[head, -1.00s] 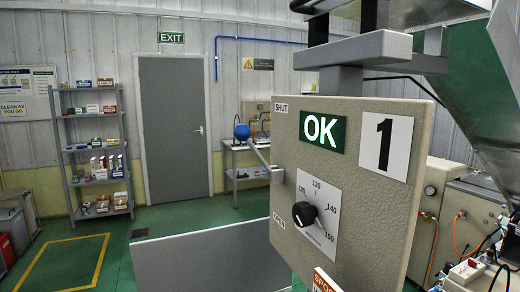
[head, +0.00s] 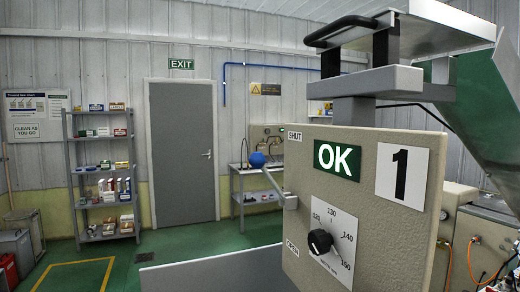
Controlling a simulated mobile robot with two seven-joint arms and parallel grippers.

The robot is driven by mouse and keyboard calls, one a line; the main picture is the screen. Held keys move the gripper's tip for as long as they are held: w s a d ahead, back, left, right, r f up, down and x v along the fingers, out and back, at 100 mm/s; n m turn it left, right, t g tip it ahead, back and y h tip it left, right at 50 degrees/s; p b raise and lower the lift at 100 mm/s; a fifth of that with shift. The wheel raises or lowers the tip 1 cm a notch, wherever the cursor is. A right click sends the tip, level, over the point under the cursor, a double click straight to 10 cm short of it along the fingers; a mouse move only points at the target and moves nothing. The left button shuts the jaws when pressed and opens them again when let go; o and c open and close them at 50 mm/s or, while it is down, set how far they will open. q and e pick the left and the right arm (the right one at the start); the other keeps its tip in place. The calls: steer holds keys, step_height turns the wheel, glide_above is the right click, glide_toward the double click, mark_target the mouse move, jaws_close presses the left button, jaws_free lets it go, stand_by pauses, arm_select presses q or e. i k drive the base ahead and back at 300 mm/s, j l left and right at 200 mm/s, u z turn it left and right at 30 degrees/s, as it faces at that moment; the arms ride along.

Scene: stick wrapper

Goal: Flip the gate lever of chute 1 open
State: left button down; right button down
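The chute 1 box (head: 375,240) is a beige panel with a white "1" plate (head: 402,174) and a green "OK" sign (head: 337,160). Its gate lever (head: 270,180) is a grey rod with a blue ball knob (head: 257,160), sticking out from the panel's left edge. The knob points up and left, near the "SHUT" label (head: 295,136). The "OPEN" label (head: 292,248) is lower on the same edge. Neither of my grippers is in view.
A black dial (head: 320,241) sits on the panel below the sign. A grey panel (head: 215,272) stands low at the left of the box. A shelf (head: 103,175), a door (head: 183,155) and a small table (head: 258,188) are farther back. Green floor lies open between.

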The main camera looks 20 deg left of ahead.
mark_target(258, 160)
steer(key=k+j+z, duration=0.2)
steer(key=k+j, duration=0.45)
steer(key=k, duration=0.1)
